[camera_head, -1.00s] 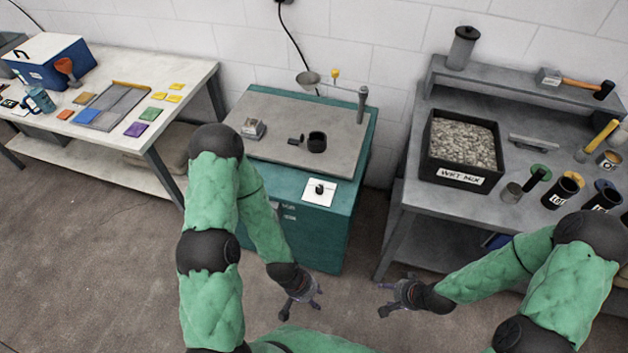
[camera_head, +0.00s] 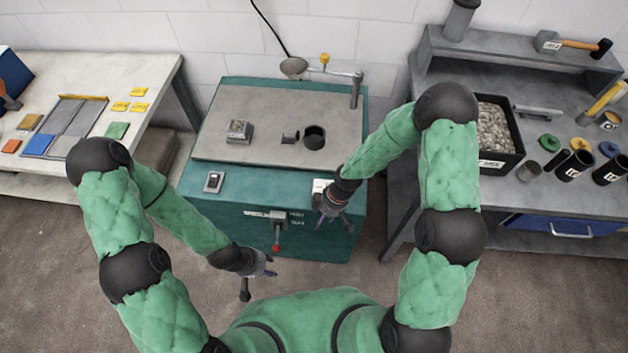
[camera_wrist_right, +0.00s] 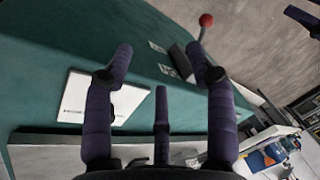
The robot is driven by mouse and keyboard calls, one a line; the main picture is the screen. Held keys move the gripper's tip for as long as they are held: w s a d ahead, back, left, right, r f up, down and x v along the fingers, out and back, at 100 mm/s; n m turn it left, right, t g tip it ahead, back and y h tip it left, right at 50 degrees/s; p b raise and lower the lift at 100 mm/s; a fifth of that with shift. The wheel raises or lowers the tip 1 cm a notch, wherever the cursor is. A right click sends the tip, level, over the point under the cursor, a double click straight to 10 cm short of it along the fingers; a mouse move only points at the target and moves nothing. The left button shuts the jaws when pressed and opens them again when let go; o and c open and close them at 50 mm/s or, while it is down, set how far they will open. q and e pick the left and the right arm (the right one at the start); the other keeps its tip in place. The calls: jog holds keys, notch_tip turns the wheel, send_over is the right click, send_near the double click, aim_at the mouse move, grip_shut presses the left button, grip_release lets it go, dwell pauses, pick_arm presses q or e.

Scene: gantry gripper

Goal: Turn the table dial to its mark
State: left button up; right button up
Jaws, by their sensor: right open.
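The dial's white plate (camera_head: 320,187) lies at the front right of the green cabinet top (camera_head: 255,185). In the head view my right gripper (camera_head: 333,218) covers most of it. In the right wrist view the plate (camera_wrist_right: 95,98) shows at the left, with small print, partly behind a finger; its knob cannot be made out. My right gripper (camera_wrist_right: 161,62) is open and empty, its fingers spread near the cabinet's front edge, beside the plate. My left gripper (camera_head: 258,277) is open and empty, low in front of the cabinet.
A red-tipped lever (camera_head: 276,238) sticks out of the cabinet front, near the right gripper. A small switch (camera_head: 214,182) sits at the front left of the top. Benches stand on both sides.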

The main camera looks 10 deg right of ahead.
jog(key=w+r+n, duration=0.1)
jog(key=w, duration=0.1)
jog(key=w+r+n, duration=0.1)
jog(key=n, duration=0.1)
jog(key=w+r+n+h, duration=0.1)
jog(key=w, duration=0.1)
jog(key=shift+w+d+r, duration=0.3)
jog(key=shift+d, duration=0.1)
jog(key=w+d+r+n+h, duration=0.2)
jog(key=w+d+r+n, duration=0.1)
jog(key=w+r+n, duration=0.25)
pick_arm(q)
jog(key=shift+w+a+f+b, duration=0.15)
jog(key=shift+a+f+b, duration=0.05)
jog(key=shift+f+b, duration=0.3)
jog(key=shift+w+a+f+b, duration=0.15)
jog(key=shift+f+b, duration=0.25)
jog(key=shift+b, duration=0.05)
pick_arm(e)
notch_tip(320, 180, down, 11)
jog(key=shift+d+r, duration=0.1)
jog(key=shift+r, duration=0.1)
jog(key=c, duration=1.1)
